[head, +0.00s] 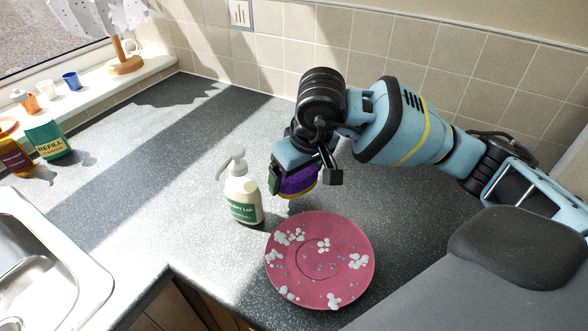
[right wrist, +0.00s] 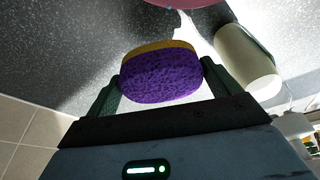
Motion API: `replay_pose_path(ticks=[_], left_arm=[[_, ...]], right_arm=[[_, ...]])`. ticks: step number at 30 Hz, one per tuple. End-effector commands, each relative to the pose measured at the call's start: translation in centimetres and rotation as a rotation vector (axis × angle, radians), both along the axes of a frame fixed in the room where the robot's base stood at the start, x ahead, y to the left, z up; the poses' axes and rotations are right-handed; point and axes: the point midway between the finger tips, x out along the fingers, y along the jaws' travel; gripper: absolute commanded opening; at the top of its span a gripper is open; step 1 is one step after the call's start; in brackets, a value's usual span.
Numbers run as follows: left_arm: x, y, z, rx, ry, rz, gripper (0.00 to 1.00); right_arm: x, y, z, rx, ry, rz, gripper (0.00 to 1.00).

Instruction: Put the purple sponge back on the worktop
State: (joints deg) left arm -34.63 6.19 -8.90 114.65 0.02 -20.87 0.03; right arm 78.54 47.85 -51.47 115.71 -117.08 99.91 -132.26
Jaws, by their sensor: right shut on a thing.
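The purple sponge (head: 298,181) with a yellow layer is in my right gripper (head: 302,180), above the grey worktop (head: 400,215). In the right wrist view the sponge (right wrist: 160,75) sits between the two fingers of the right gripper (right wrist: 160,84), which are shut on its sides. The worktop (right wrist: 75,45) shows beyond it. In the head view the sponge is behind the pink plate and right of the soap bottle. Whether it touches the worktop is hard to tell. My left gripper is not in view.
A pink plate (head: 320,262) with foam spots lies at the front of the worktop. A white pump bottle (head: 241,190) stands close left of the gripper. A sink (head: 45,270) is at left, with a green refill pack (head: 48,139) behind it. The back right worktop is clear.

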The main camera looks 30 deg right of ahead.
Motion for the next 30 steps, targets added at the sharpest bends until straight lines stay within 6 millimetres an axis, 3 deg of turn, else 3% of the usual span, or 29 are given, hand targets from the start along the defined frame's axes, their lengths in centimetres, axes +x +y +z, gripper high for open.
replay_pose_path(ticks=[3,8,19,24,30], left_arm=[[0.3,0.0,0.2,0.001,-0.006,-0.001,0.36],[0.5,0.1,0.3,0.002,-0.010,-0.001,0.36],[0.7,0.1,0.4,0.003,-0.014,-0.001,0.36],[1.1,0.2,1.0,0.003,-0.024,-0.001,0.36],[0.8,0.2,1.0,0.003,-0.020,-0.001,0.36]], right_arm=[[2.0,-0.7,-0.1,0.002,0.000,-0.003,0.70],[3.3,-1.1,-0.3,0.001,-0.001,-0.001,0.70],[4.5,-1.6,-0.4,0.002,0.000,-0.002,0.70],[4.3,-1.5,-3.1,0.001,0.002,0.002,0.70],[4.3,-1.5,-3.9,0.001,-0.002,0.001,0.70]])
